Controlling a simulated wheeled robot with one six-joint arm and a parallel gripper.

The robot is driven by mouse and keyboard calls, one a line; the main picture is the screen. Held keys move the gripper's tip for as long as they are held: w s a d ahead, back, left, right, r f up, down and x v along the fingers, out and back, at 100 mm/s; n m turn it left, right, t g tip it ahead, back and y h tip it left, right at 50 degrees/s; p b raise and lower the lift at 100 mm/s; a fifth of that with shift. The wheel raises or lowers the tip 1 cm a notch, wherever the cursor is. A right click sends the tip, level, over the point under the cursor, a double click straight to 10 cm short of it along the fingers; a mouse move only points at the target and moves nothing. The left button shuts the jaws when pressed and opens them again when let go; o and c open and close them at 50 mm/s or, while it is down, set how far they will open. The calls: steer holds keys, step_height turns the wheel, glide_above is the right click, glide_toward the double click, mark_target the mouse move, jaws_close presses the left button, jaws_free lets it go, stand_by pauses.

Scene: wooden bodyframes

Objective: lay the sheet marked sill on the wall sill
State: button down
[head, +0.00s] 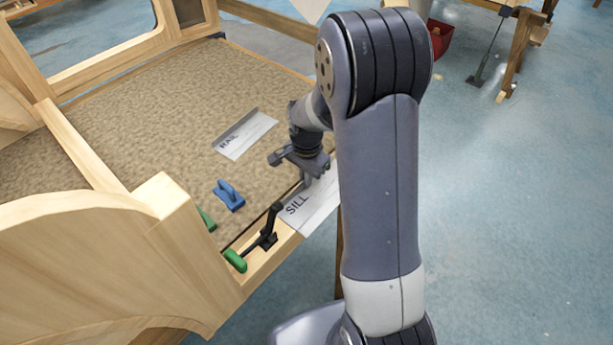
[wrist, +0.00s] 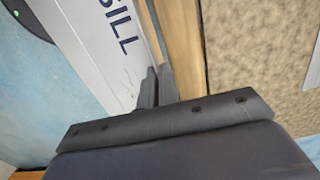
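The grey-white sheet marked SILL (head: 312,207) is at the near right edge of the wooden frame, partly hidden by my arm. It also shows in the wrist view (wrist: 95,45), with a raised lip along one long edge. The wall sill (head: 262,270) is the wooden rail along that side; it shows beside the lip in the wrist view (wrist: 184,45). The sheet reaches outward past the rail; I cannot tell whether it touches the wood. My gripper (head: 306,182) points down at the sheet. Its fingers (wrist: 157,82) are close together on the lip.
A blue clamp (head: 229,195) stands on the panel. A black-handled toggle clamp (head: 266,235) and a green block (head: 235,261) are on the sill. A wooden arch (head: 110,260) rises at left.

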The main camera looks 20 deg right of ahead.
stand_by(0.4)
steer(key=c, duration=1)
jaws_free()
steer(key=shift+c, duration=0.2)
steer(key=shift+r, duration=0.1)
steer(key=shift+r+p, duration=2.55)
steer(key=shift+r, duration=0.85)
steer(key=shift+f, duration=0.15)
step_height(320, 180, down, 7)
steer(key=b, duration=0.5)
steer(key=shift+r, duration=0.2)
